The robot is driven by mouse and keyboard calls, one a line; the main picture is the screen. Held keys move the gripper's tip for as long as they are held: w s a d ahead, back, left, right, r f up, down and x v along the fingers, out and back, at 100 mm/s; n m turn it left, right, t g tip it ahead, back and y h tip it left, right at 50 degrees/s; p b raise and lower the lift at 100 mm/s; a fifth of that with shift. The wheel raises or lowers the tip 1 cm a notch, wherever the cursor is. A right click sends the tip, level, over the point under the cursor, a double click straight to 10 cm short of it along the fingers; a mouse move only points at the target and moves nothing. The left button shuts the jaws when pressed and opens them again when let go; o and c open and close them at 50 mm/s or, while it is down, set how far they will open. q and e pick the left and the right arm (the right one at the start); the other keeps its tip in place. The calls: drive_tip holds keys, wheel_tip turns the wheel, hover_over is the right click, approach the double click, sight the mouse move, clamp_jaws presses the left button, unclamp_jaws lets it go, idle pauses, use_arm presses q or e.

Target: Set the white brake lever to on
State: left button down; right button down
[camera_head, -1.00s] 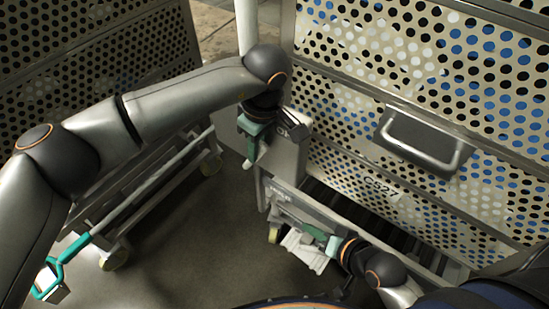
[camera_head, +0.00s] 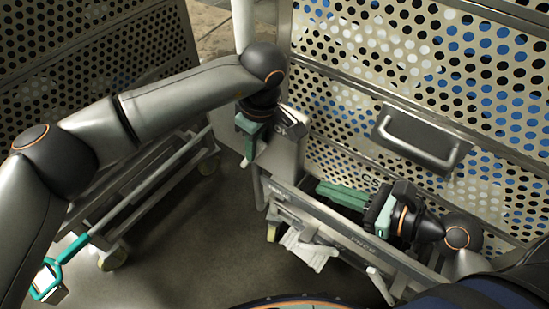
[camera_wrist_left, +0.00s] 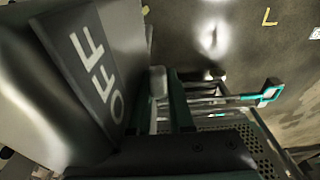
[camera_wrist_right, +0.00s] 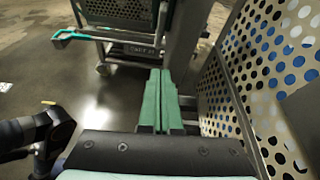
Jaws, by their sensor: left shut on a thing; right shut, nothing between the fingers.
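My left gripper (camera_head: 249,148) is at the cart's left end post, shut on a small pale part (camera_wrist_left: 158,83), mostly hidden by the fingers. In the left wrist view it is beside a dark panel marked OFF (camera_wrist_left: 92,62). My right gripper (camera_head: 321,188) is shut and empty, pointing left above the cart's lower rail, apart from the lever; its closed fingers (camera_wrist_right: 160,82) show in the right wrist view.
Another cart (camera_head: 165,183) with a teal-ended bar (camera_head: 48,280) stands to the left. Bare floor (camera_head: 190,245) lies between them.

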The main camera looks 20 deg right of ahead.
drive_tip(key=w+a+f, duration=0.1)
drive_tip(key=w+a, duration=0.7)
drive_tip(key=w, duration=0.2)
drive_tip(key=shift+m, duration=0.3)
